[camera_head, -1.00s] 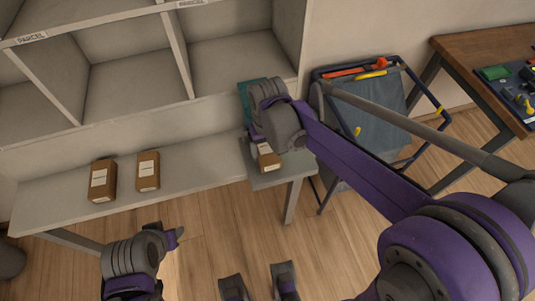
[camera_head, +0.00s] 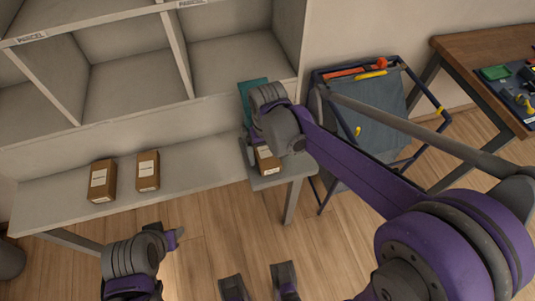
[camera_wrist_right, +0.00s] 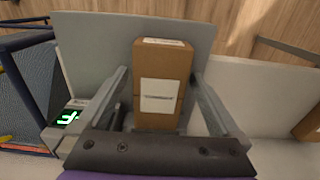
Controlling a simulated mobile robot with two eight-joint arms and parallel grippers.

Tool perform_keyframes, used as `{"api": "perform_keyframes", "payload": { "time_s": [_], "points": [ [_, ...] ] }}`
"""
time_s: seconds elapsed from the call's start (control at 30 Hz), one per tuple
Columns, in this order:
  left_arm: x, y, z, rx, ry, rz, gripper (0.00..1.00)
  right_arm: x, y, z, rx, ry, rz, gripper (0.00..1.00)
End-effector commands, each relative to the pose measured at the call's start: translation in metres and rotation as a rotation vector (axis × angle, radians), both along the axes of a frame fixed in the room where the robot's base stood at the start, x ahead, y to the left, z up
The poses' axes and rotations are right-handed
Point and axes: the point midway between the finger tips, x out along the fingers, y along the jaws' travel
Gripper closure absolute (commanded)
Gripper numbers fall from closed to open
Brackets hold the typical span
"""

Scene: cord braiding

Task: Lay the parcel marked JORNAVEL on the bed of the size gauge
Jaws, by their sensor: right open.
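A brown parcel (camera_wrist_right: 160,75) with white labels stands on the grey bed (camera_wrist_right: 90,32) of the size gauge. Its print is too blurred to read. It also shows partly in the head view (camera_head: 268,161), under my right wrist, on the gauge bed (camera_head: 275,183) at the shelf's right end. The gauge's teal panel (camera_head: 252,90) rises behind. My right gripper (camera_wrist_right: 161,80) is open, one finger on each side of the parcel, with gaps showing. My left wrist is at the lower left of the head view; its jaw opening is not clear.
Two more brown parcels, one (camera_head: 102,181) and another (camera_head: 148,171), stand on the shelf (camera_head: 205,178) to the left. Empty cubbies are above. A blue-grey cart (camera_head: 365,125) stands right of the gauge, and a wooden table (camera_head: 480,50) is farther right.

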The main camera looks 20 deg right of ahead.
Motion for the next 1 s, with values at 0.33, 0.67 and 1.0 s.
{"api": "perform_keyframes", "payload": {
  "time_s": [0.33, 0.67, 1.0],
  "points": [
    [0.001, 0.000, 0.010, 0.000, -0.003, 0.000, 0.50, 0.000, 0.000, 0.071, 0.000, 0.000, 0.000, 0.00],
    [0.002, 0.000, 0.015, 0.000, -0.005, 0.000, 0.50, 0.000, 0.000, 0.114, 0.000, 0.000, 0.000, 0.00],
    [0.002, 0.000, 0.015, 0.000, -0.005, 0.000, 0.50, -0.035, -0.019, 0.104, 0.012, -0.092, -0.010, 0.00]
  ]
}}
